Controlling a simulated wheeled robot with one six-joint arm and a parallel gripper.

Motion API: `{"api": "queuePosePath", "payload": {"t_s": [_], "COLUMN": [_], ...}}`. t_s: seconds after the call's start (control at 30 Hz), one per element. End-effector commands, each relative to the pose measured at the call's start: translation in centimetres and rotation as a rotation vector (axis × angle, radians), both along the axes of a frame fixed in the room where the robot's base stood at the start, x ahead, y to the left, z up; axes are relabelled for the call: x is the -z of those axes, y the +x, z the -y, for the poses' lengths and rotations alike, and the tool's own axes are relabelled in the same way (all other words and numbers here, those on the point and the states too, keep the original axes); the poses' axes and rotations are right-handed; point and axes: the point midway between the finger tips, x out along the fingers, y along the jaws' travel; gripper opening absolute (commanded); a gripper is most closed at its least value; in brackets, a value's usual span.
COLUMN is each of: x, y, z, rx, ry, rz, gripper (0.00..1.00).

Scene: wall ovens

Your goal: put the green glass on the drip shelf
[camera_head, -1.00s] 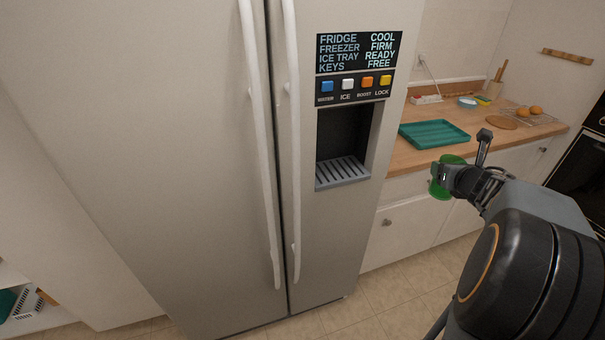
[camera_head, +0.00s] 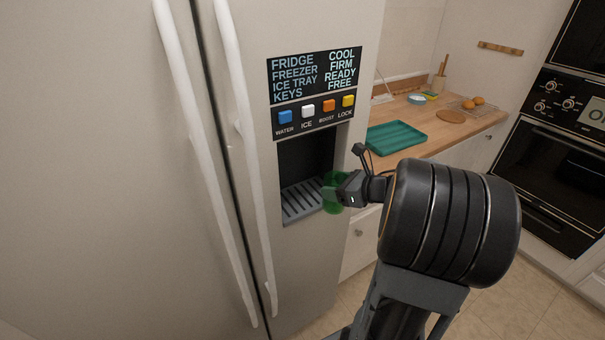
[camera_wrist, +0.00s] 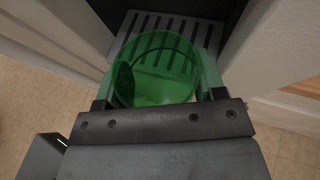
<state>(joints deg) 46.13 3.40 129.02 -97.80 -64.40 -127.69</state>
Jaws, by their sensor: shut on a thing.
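The green glass (camera_head: 333,193) is see-through and sits between the fingers of my gripper (camera_head: 343,192), which is shut on it. In the head view it is at the right front of the drip shelf (camera_head: 301,203), a grey slatted ledge in the fridge's dispenser recess. In the wrist view the glass (camera_wrist: 157,70) is seen from above, upright or nearly so, with the slats of the drip shelf (camera_wrist: 205,32) beyond and through it. My gripper (camera_wrist: 158,90) holds it from both sides. I cannot tell whether the glass's base touches the shelf.
Above the recess are a water button (camera_head: 285,117) with several others and a display (camera_head: 314,76). The fridge handles (camera_head: 245,130) stand out at the left. A counter with a teal tray (camera_head: 396,137) and an oven (camera_head: 556,170) are at the right. The shelf's slats look bare.

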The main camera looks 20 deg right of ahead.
Motion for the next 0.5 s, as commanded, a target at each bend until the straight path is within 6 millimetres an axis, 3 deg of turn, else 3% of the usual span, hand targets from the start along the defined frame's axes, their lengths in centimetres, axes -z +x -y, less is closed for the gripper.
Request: {"api": "queuePosePath", "payload": {"t_s": [0.2, 0.5], "x": [-0.2, -0.1], "y": [4.1, 6.0], "z": [-2.6, -3.4], "rx": [-0.009, -0.002], "ry": [0.001, 0.000], "rz": [0.000, 0.000], "gripper": [0.36, 0.36]}}
